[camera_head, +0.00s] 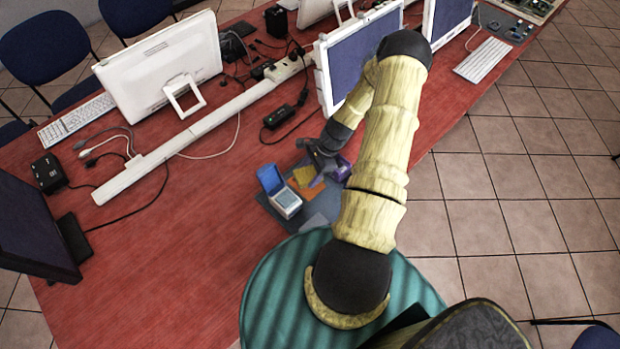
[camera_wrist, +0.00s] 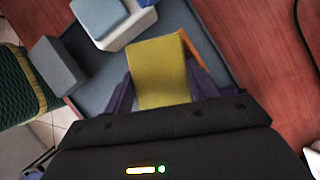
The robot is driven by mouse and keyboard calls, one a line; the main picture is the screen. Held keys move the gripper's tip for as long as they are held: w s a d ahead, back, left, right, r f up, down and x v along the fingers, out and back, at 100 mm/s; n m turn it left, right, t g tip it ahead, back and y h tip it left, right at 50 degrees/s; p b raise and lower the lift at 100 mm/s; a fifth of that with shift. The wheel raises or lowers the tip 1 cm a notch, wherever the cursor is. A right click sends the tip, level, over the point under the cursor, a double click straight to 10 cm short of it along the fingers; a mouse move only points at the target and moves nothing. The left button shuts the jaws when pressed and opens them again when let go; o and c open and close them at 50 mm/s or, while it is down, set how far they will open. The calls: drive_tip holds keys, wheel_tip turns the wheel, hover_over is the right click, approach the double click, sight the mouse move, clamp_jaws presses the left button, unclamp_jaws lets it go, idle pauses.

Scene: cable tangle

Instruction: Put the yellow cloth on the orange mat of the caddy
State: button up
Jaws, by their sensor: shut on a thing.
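The yellow cloth (camera_wrist: 160,72) is a folded yellow pad between the two purple fingers of my gripper (camera_wrist: 163,95) in the wrist view. It also shows as a small yellow patch in the head view (camera_head: 302,177). The orange mat (camera_wrist: 197,50) shows as a strip beyond the cloth's right edge, and the cloth hides part of it. I cannot tell whether the cloth touches the mat. The grey caddy (camera_wrist: 214,45) lies beneath. In the head view, my gripper (camera_head: 318,172) is over the caddy, and an orange patch shows on it (camera_head: 314,222).
A white container with a blue top (camera_wrist: 112,20) and a grey block (camera_wrist: 58,66) stand on the caddy. A monitor (camera_head: 350,60), a black adapter (camera_head: 279,117) and loose cables are behind it. The red table (camera_head: 190,230) is clear to the left.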

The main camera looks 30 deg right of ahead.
sight(310, 179)
drive_tip(key=shift+f, duration=0.1)
wheel_tip(310, 179, down, 4)
drive_tip(key=shift+r+p, duration=0.2)
drive_tip(key=shift+p, duration=0.35)
drive_tip(key=shift+f, duration=0.2)
drive_tip(key=shift+w, duration=0.1)
